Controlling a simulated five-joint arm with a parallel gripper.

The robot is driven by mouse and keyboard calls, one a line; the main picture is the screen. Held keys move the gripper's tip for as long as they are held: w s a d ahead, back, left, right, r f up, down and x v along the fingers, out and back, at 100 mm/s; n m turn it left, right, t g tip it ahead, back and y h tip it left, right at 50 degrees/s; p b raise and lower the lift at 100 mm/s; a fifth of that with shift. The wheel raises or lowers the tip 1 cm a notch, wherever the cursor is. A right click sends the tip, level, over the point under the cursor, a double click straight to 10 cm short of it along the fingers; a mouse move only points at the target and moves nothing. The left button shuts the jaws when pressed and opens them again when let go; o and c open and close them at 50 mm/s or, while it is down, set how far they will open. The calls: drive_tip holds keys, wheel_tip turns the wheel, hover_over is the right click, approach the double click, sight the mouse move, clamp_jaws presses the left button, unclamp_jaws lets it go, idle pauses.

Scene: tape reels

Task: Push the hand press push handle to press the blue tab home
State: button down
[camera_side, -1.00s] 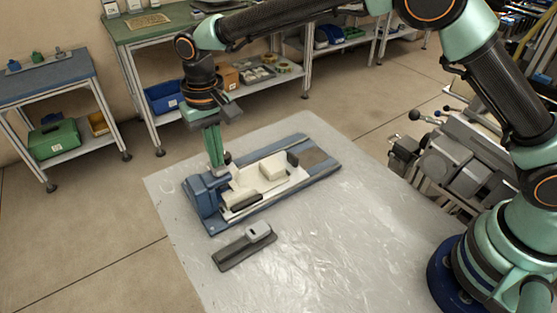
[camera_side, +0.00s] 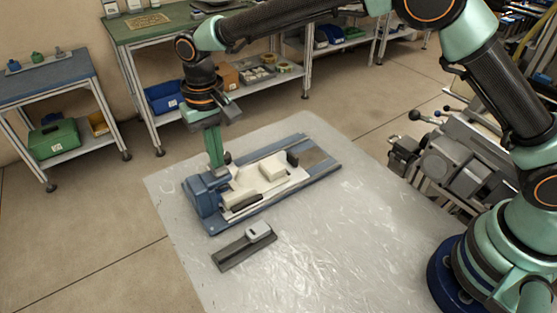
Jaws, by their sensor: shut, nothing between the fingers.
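The hand press (camera_side: 206,192) is a blue block at the left end of a long blue base (camera_side: 322,170) on the sheet-covered table. A cream fixture (camera_side: 253,180) with a raised cream block (camera_side: 272,171) and dark parts lies on the base, to the right of the blue block. My gripper (camera_side: 216,166) is shut and empty, pointing down at the back of the blue block by the cream part. Its tips meet or overlap the press's top there; contact is unclear. The push handle is not clearly told apart, perhaps the dark knob (camera_side: 228,157) beside my fingers. I cannot make out the blue tab.
A dark grey flat holder with a light grey block (camera_side: 245,247) lies in front of the press. The plastic-covered table (camera_side: 330,235) is clear to the front right. A grey machine (camera_side: 455,155) stands beyond the table's right edge. Benches with bins stand behind.

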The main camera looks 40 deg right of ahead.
idle(0.4)
drive_tip(key=shift+r, duration=3.5)
drive_tip(key=shift+d, duration=0.1)
drive_tip(key=s+d+r+t, duration=0.1)
drive_tip(key=s+d+r, duration=0.1)
drive_tip(key=d+r, duration=0.35)
drive_tip(key=s+d+r+t, duration=0.1)
drive_tip(key=s+d+r, duration=0.15)
drive_tip(key=d, duration=0.65)
drive_tip(key=s+d+f+t, duration=0.1)
drive_tip(key=s+d+t, duration=0.2)
drive_tip(key=s+d, duration=0.9)
drive_tip(key=shift+d+f+t, duration=0.3)
drive_tip(key=shift+d+f, duration=0.1)
drive_tip(key=shift+d, duration=0.15)
